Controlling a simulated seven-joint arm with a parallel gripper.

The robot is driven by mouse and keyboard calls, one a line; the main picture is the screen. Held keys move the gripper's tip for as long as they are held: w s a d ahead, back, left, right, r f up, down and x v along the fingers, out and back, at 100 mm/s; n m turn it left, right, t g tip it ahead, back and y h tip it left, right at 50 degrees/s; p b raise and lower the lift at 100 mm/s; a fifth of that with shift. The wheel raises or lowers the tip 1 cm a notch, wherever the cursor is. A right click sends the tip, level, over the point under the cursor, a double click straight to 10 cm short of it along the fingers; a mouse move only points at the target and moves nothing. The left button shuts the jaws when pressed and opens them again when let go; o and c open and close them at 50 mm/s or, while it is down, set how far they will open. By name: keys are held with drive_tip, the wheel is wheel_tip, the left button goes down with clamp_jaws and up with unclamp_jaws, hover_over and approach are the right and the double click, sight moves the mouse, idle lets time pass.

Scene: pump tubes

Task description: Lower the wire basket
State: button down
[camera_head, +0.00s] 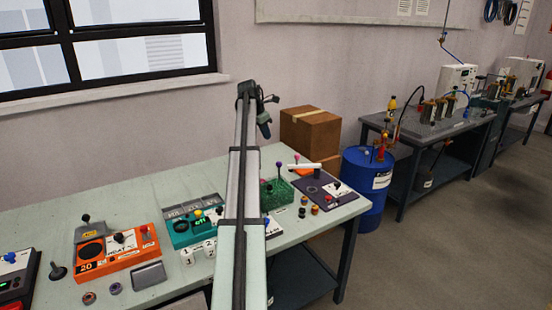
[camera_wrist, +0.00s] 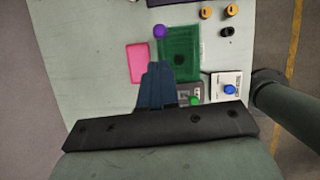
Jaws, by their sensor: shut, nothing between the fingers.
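The green wire basket (camera_head: 283,193) stands on the pale green bench, partly hidden behind my arm. In the wrist view the basket (camera_wrist: 190,45) shows from above, just beyond and right of my fingertips. A purple ball knob (camera_head: 279,164) tops a thin upright rod at the basket. In the wrist view this knob (camera_wrist: 159,31) is at the basket's left edge, ahead of the fingertips. My gripper (camera_wrist: 157,68) is shut and empty. It is raised above the bench in the head view (camera_head: 266,130). Its height above the knob is hard to tell.
An orange device (camera_head: 117,250) and a teal device (camera_head: 194,224) stand left of my arm. Cardboard boxes (camera_head: 310,133) stand behind.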

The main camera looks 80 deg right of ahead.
drive_tip(key=n, duration=0.1)
approach(278, 162)
drive_tip(key=x, duration=0.7)
drive_tip(key=shift+r, duration=0.1)
idle(0.4)
drive_tip(key=shift+a+f, duration=0.1)
drive_tip(key=shift+f, duration=1.75)
